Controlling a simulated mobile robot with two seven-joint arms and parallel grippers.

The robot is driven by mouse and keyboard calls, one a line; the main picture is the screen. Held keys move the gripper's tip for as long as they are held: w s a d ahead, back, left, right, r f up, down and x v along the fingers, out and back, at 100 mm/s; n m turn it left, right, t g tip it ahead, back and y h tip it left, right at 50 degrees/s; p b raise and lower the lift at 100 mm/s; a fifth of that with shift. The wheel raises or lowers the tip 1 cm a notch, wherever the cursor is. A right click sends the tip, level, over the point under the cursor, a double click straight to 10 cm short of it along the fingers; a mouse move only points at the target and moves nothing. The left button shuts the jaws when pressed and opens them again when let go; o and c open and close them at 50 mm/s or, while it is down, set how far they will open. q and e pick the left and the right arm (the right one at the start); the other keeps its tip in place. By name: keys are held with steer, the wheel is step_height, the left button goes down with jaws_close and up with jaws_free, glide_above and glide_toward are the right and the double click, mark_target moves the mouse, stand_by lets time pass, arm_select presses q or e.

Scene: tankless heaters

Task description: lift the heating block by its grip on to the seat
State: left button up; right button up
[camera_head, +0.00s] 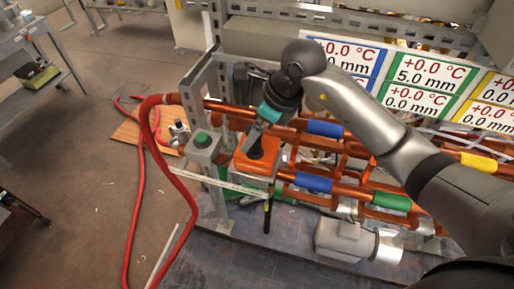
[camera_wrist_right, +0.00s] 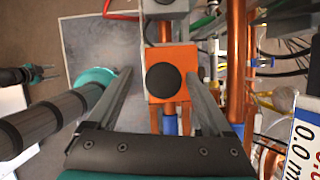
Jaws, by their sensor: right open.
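The heating block (camera_head: 256,171) is an orange box among the copper pipes in the middle of the head view. Its dark grip (camera_wrist_right: 164,82) shows as a round black knob on top in the right wrist view. My right gripper (camera_head: 256,142) points down at the block from above. Its two fingers stand apart on either side of the grip, and I see no contact. A dark forked shape (camera_wrist_right: 42,73) at the left of the wrist view may be my left gripper; its jaws are too small to read. I cannot tell which part is the seat.
A grey box with a green button (camera_head: 202,140) stands just left of the block. A red hose (camera_head: 140,190) loops down to the floor at left. Display panels (camera_head: 420,85) stand behind the pipes. The grey floor plate (camera_head: 290,245) in front is mostly clear.

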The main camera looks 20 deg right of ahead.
steer(key=x, duration=0.5)
steer(key=shift+d, duration=0.15)
jaws_close()
stand_by(0.4)
steer(key=shift+w+r, duration=0.15)
